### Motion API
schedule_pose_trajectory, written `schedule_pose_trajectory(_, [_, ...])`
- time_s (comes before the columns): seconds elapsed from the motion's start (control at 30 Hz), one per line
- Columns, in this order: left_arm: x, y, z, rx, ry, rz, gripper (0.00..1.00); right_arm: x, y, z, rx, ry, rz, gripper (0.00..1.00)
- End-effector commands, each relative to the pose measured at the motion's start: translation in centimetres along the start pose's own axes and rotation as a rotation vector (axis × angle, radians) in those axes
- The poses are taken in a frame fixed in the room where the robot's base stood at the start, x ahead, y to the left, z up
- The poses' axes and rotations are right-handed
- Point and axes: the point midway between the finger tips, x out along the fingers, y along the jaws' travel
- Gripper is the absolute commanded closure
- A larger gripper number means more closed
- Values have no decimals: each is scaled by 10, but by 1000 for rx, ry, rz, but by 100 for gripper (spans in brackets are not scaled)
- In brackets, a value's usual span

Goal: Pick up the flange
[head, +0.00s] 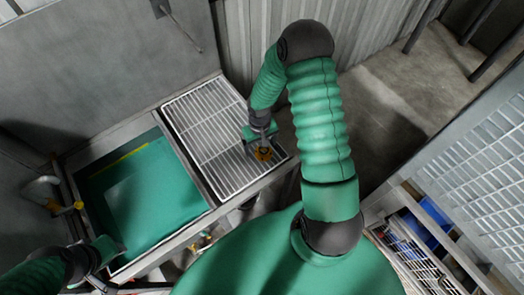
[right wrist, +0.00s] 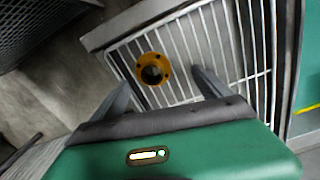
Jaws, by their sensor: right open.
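The flange (head: 264,154) is a small orange-yellow ring with a dark centre hole and several small bolt holes. It lies on the metal grate near its right front corner. In the right wrist view the flange (right wrist: 144,64) lies flat on the bars, just beyond and between the fingertips. My right gripper (head: 259,146) is open and empty above the grate; its two fingers (right wrist: 160,80) are spread on either side of the flange, with no contact visible. My left gripper (head: 114,267) is at the lower left by the tub's front edge, its fingers apart and seemingly empty.
The wire grate (head: 205,130) sits right of a tub with a green interior (head: 150,195). A grey wall (head: 110,60) stands behind. A yellow-tipped pipe (head: 52,195) is at the left. A shelf with blue items (head: 425,228) is at the lower right.

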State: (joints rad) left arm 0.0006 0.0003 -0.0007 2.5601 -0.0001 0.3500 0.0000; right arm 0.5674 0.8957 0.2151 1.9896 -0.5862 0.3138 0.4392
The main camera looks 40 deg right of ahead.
Motion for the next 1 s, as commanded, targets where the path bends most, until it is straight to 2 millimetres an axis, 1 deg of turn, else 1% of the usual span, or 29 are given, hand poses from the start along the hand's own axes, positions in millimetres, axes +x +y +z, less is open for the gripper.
schedule_pose_trajectory(0.17, [-16,0,-4,1,0,0,64,28,10,1,2,-8,-6,12])
schedule_pose_trajectory(0.23, [-17,0,-4,1,1,0,64,42,10,0,2,-6,-7,12])
schedule_pose_trajectory(0.3, [-18,0,-4,1,1,0,64,50,11,0,2,-6,-6,12])
schedule_pose_trajectory(0.4, [-18,0,-4,2,0,0,64,54,10,-2,2,-2,-5,12])
schedule_pose_trajectory(0.53, [-17,0,-4,2,0,0,64,54,8,-2,1,-1,-4,12])
schedule_pose_trajectory(1.0, [-17,0,-4,1,0,0,64,53,10,-1,2,-2,-5,73])
